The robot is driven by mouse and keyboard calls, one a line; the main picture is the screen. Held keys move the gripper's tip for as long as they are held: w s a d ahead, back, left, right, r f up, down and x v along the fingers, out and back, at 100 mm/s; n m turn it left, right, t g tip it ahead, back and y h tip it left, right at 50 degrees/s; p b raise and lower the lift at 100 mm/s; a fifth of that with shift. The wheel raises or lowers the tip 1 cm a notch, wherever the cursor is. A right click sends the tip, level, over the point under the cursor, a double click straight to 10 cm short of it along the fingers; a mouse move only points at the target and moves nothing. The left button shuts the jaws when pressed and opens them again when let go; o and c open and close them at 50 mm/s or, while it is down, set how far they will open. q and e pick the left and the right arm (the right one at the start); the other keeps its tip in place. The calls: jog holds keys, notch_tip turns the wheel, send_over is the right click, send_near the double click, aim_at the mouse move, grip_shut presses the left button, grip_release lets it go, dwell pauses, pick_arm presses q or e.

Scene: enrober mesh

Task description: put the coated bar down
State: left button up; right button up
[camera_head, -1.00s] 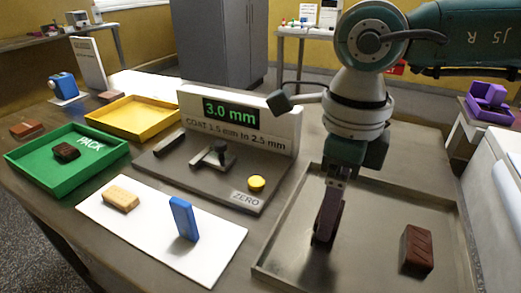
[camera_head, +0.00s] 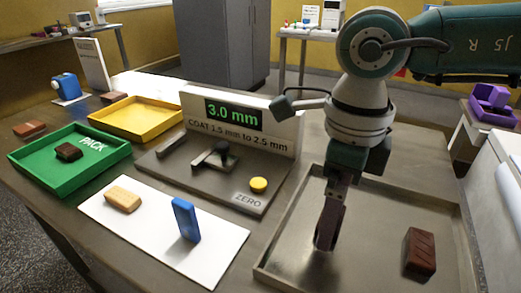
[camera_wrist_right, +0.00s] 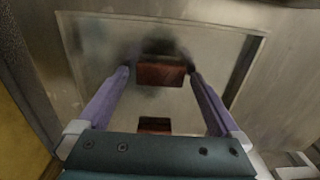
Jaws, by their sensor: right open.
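My right gripper (camera_head: 328,235) reaches down into the metal tray (camera_head: 291,215) at the right of the table. In the right wrist view my right gripper (camera_wrist_right: 160,75) is open, with a brown coated bar (camera_wrist_right: 161,74) between its fingertips and a small gap at each side. In the head view the fingers mostly hide this bar. I cannot tell if it lies flat on the tray floor. A second brown bar (camera_head: 419,253) lies in the tray further right; one more brown bar (camera_wrist_right: 154,125) shows partly behind the gripper body in the wrist view. My left gripper is out of view.
A gauge stand (camera_head: 240,125) reading 3.0 mm stands left of the tray, with a yellow ZERO button (camera_head: 259,185). A white mat (camera_head: 218,243) holds a tan bar (camera_head: 123,200) and an upright blue block (camera_head: 186,219). Green (camera_head: 40,182) and yellow (camera_head: 135,118) trays lie further left.

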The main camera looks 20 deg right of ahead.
notch_tip(320, 180, up, 12)
dwell(0.3)
